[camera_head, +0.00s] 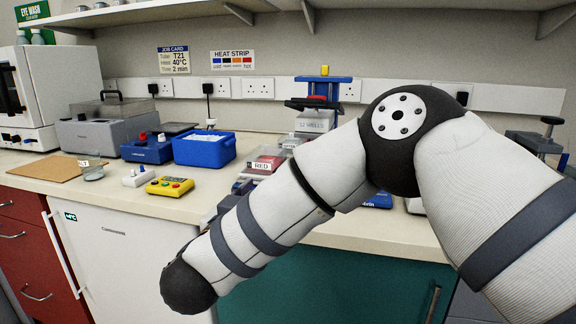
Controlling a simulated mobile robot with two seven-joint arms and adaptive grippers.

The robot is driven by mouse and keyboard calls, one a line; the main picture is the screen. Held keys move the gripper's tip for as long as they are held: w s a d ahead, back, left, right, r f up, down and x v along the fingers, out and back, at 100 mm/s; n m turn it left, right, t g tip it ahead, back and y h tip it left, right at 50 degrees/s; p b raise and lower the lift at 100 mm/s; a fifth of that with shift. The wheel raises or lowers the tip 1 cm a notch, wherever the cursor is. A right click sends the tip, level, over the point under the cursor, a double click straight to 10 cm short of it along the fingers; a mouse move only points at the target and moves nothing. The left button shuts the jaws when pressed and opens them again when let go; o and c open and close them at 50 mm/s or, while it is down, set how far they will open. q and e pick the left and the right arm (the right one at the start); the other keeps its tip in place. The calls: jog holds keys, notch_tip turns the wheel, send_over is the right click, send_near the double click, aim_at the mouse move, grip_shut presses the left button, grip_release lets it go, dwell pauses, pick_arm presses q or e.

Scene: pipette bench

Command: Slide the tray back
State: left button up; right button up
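My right arm crosses the front of the bench from the right, and its forearm runs down to the lower left. Dark grey parts, probably of my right gripper (238,190), show just beyond the forearm at the bench's front. The forearm hides most of them, and I cannot tell whether the fingers are open. A box labelled RED (266,161) and a piece labelled 12 WELLS (314,123) stand behind the arm. I cannot single out the tray with certainty; the arm covers much of that area. My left gripper is not in view.
A blue tub (203,151) with white contents stands left of the arm. A yellow timer (170,187), a white switch box (138,177), a glass beaker (92,171) and a brown board (46,168) lie farther left. The bench's front edge (390,243) passes behind my arm.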

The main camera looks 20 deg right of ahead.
jog(key=b+x, duration=0.1)
jog(key=x, duration=1)
jog(key=shift+r, duration=0.1)
jog(key=shift+w+d+r, duration=0.15)
jog(key=shift+w+d, duration=0.05)
jog(key=shift+w, duration=0.15)
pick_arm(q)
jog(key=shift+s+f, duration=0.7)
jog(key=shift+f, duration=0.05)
pick_arm(e)
grip_shut()
